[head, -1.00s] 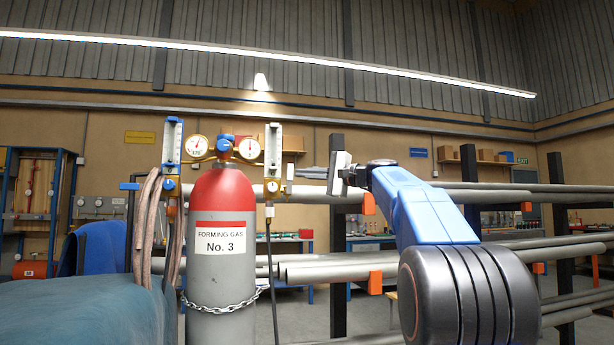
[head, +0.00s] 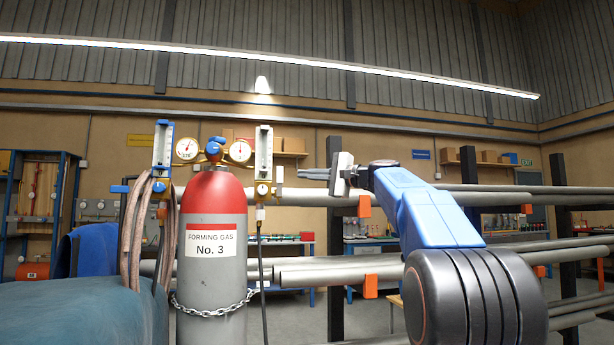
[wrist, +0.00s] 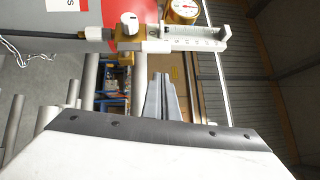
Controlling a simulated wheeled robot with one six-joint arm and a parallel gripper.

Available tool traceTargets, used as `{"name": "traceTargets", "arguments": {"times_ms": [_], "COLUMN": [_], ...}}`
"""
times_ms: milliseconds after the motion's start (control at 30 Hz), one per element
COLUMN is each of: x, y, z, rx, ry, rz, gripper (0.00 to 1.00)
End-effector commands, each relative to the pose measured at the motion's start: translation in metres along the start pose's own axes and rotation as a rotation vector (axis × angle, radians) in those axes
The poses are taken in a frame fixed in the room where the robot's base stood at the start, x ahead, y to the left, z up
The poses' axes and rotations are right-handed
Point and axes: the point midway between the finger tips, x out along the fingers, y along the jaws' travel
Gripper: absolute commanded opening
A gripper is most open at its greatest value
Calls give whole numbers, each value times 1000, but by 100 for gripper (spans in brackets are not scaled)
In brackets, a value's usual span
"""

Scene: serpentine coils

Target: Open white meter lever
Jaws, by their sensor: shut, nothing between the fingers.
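The white meter (head: 264,152) is an upright, white-framed flow tube right of the red-topped gas cylinder. Its small white lever (head: 279,175) stands upright at the meter's lower right side. My gripper (head: 304,174) is right of the lever at about its height, its shut fingers pointing left with a small gap between. In the wrist view, the meter (wrist: 195,38) lies across the top, with the white lever (wrist: 157,46) at its valve end. My empty fingers (wrist: 161,88) point up toward the lever, apart from it.
The cylinder (head: 210,275) stands chained to the left. A blue-framed meter (head: 162,150), two gauges and brown hoses (head: 132,235) sit close by. A black hose (head: 262,270) hangs below the white meter. Grey pipes (head: 320,275) on a rack lie behind and below my arm.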

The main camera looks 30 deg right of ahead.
Motion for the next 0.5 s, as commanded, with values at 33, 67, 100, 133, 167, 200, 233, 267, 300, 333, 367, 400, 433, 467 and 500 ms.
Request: {"name": "traceTargets", "arguments": {"times_ms": [33, 67, 100, 133, 167, 200, 233, 267, 300, 333, 367, 400, 433, 467, 500], "x": [-8, -12, -17, -20, -24, -30, -34, -38, -44, -49, -54, -60, -65, -69, -75], "y": [-1, -2, -2, -2, -2, -3, -4, -4, -5, -5, -6, -6, -7, -8, -8], "z": [-1, -1, -2, -1, -1, -2, -2, -1, -1, -2, -2, -2, -2, -2, -2], "rx": [0, 0, 0, 0, 0, 0, -1, -1, -1, -1, 0, 0, 0, 0, -1], "ry": [4, 5, 4, 4, 5, 6, 6, 5, 6, 7, 6, 6, 7, 7, 6], "rz": [-1, -1, 0, 0, 0, 0, 0, 1, 0, 0, 0, 0, 0, 0, 0], "gripper": [0, 0, 0, 0, 0, 0, 0, 0, 0, 0, 0, 0, 0, 0, 0]}}
